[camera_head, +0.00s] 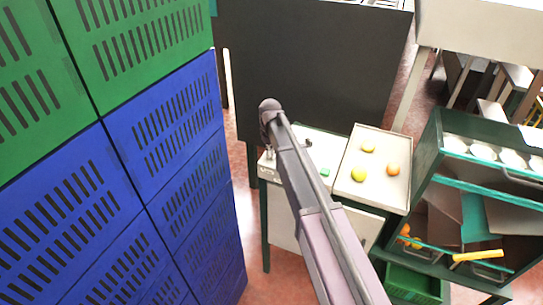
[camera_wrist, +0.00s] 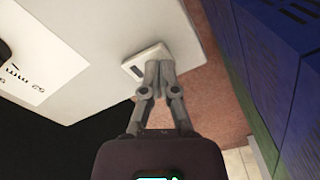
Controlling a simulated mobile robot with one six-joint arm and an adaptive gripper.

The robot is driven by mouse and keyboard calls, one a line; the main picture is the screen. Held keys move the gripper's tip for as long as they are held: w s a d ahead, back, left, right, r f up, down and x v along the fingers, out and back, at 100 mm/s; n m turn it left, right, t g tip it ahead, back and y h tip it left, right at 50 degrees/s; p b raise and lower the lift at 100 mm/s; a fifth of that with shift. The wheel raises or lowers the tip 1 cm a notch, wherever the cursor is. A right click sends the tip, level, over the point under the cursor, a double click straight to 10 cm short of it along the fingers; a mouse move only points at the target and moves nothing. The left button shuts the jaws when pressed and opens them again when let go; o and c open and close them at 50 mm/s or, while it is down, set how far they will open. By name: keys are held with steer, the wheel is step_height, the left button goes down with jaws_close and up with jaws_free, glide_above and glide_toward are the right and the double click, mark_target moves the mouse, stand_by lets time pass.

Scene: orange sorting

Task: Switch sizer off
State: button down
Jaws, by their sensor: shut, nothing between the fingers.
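In the wrist view, a white switch box (camera_wrist: 138,66) with a dark panel sits at the edge of a white surface (camera_wrist: 95,45). My gripper (camera_wrist: 160,64) is shut and empty, with its fingertips at the box and covering part of it. I cannot tell whether they touch it or how the switch is set. In the head view my arm reaches over the white bench (camera_head: 325,148), and hides part of it. A green item (camera_head: 325,172) lies on that bench.
Blue crates (camera_head: 180,130) and green crates (camera_head: 140,40) are stacked close at the left. A dark panel (camera_head: 320,60) stands behind the bench. A tray (camera_head: 377,195) with several yellow and orange fruits is to the right, beside a green-framed machine (camera_head: 490,190).

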steer(key=shift+f+b, duration=0.4)
stand_by(0.3)
steer(key=shift+r, duration=0.15)
steer(key=shift+r+p, duration=3.4)
steer(key=shift+p, duration=0.15)
steer(key=shift+s, duration=0.1)
steer(key=s+d+f+m+b, duration=0.2)
steer(key=s+d+m, duration=0.2)
steer(key=s+d, duration=0.7)
steer(key=s+d+f+m+b, duration=0.1)
steer(key=s+d+m, duration=0.3)
steer(key=s+d, duration=0.7)
steer(key=s, duration=0.3)
steer(key=shift+s+d+f+b, duration=0.4)
